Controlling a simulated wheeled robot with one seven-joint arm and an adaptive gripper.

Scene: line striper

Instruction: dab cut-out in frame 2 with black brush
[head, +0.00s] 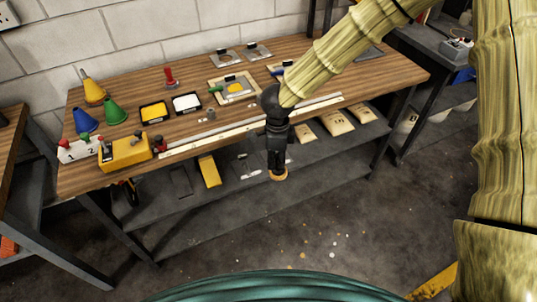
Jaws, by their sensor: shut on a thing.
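My gripper (277,158) points down in front of the workbench's front edge, over the floor side. It is shut on a small dark thing with an orange-tan lower end (278,176); I cannot tell for sure that this is the black brush. A wooden frame (213,99) lies on the bench, with a grey plate showing a yellow cut-out (235,87) and a green-handled tool at its left. A second frame (271,68) lies further right, beside a blue-handled tool, partly hidden by my arm. Its cut-out is hidden, and no frame number is readable.
Yellow (154,113) and white (187,102) paint trays sit mid-bench. Cones (115,113), a yellow box (125,153) and a numbered block (78,152) stand at left. A long pale strip (205,136) runs along the front edge. Sacks (336,122) lie on the lower shelf.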

